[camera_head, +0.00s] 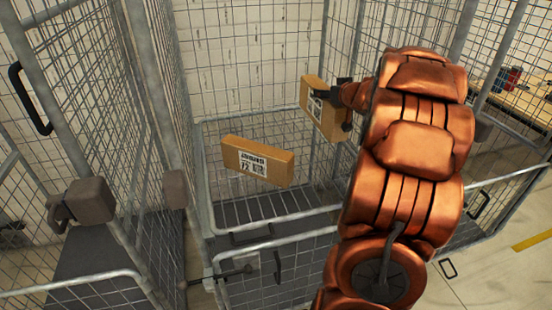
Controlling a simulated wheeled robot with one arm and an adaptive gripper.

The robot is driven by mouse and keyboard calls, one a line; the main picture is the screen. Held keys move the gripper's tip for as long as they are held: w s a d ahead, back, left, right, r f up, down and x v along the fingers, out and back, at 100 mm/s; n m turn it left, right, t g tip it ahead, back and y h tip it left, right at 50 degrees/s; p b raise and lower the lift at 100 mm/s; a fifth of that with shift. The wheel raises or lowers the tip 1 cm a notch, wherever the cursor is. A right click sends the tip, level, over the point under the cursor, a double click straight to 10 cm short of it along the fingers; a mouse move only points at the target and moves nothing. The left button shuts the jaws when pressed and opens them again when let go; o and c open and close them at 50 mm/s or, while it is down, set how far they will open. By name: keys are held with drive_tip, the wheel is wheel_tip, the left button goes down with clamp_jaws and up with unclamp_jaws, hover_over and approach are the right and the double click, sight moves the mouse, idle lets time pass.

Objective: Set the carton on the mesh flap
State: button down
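A brown carton (318,112) with a white printed label is at my gripper (343,106), upper right of centre. The dark fingers are at its right end and appear shut on it. The carton is tilted and looks raised inside the wire cage. Its far side and part of the fingers are hidden. A second brown labelled carton (258,162) lies lower left inside the cage. The mesh flap (215,190) appears to be the wire panel with a grey rim around that second carton. I cannot tell exactly what the second carton rests on.
A cage front gate (300,262) with a grey top rail stands nearest me. Tall mesh side walls (150,100) rise at left and right. Another cage (75,90) stands at left. A wooden table (515,100) is at far right. My copper arm hides the cage's right part.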

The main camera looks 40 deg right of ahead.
sight(323, 115)
drive_tip(key=f+b, duration=0.2)
drive_tip(key=f, duration=0.1)
drive_tip(key=f+b, duration=0.5)
drive_tip(key=shift+w+a+f, duration=0.15)
drive_tip(key=shift+w+f, duration=0.15)
drive_tip(key=shift+w, duration=0.05)
wheel_tip(323, 115, down, 9)
drive_tip(key=b, duration=0.3)
drive_tip(key=shift+f, duration=0.2)
drive_tip(key=shift+f+b, duration=0.2)
drive_tip(key=shift+b, duration=0.1)
drive_tip(key=shift+c, duration=1.3)
unclamp_jaws()
drive_tip(key=p+v, duration=0.1)
drive_tip(key=v, duration=1.1)
